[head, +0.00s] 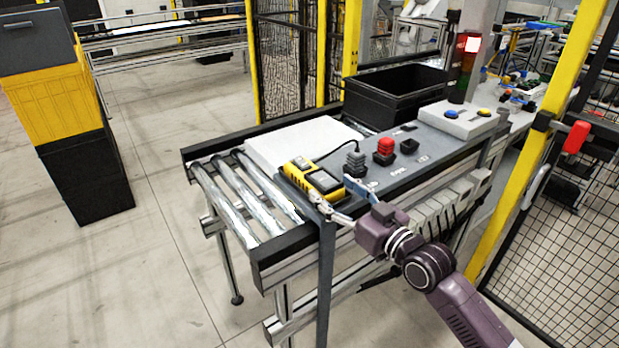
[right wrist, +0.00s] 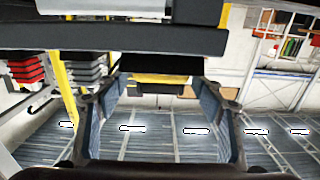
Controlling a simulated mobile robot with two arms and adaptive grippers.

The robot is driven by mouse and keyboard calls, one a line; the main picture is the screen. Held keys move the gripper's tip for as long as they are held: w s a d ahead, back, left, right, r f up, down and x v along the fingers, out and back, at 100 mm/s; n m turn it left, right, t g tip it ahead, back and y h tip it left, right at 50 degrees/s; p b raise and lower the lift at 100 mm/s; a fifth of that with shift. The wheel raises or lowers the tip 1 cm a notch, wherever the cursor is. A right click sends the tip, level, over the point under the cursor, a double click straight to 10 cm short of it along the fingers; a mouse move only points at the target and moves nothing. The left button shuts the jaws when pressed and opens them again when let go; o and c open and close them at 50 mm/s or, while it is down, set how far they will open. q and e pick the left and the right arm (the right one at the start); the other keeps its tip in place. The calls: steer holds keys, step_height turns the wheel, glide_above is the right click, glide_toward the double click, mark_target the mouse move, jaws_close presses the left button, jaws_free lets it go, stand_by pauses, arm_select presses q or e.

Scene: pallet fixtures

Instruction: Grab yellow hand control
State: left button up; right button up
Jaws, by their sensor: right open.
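The yellow hand control (head: 314,181), with a black face, lies at the front left end of the dark grey panel, a black cable running from it. My right gripper (head: 337,197) is open at its near side, one finger to each side of its near end. In the right wrist view, which looks upside down, the yellow and black hand control (right wrist: 165,78) shows between the open fingers (right wrist: 162,92). I cannot tell whether the fingers touch it. My left gripper is not in view.
A white board (head: 295,142) and a black bin (head: 392,95) are behind. Rollers (head: 235,200) lie left. A yellow-framed fence (head: 545,150) stands right.

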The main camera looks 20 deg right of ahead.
mark_target(317, 173)
steer(key=shift+w+a+r, duration=0.1)
steer(key=shift+w+r, duration=0.05)
steer(key=shift+w, duration=0.25)
steer(key=shift+w+a+r, duration=0.1)
steer(key=shift+w, duration=0.3)
steer(key=x, duration=0.1)
steer(key=p+x, duration=0.1)
steer(key=x, duration=0.1)
steer(key=p+x, duration=0.1)
steer(key=shift+w+a+r, duration=0.2)
steer(key=shift+r, duration=0.15)
steer(key=shift+w+a, duration=0.1)
steer(key=shift+w, duration=0.25)
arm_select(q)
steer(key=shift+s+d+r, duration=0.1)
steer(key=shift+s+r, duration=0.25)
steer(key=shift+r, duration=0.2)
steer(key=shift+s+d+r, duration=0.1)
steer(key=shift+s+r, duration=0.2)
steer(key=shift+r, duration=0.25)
arm_select(e)
steer(key=shift+f, duration=0.1)
steer(key=shift+c, duration=1)
steer(key=c, duration=1.1)
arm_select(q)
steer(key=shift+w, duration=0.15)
arm_select(e)
steer(key=shift+c, duration=0.3)
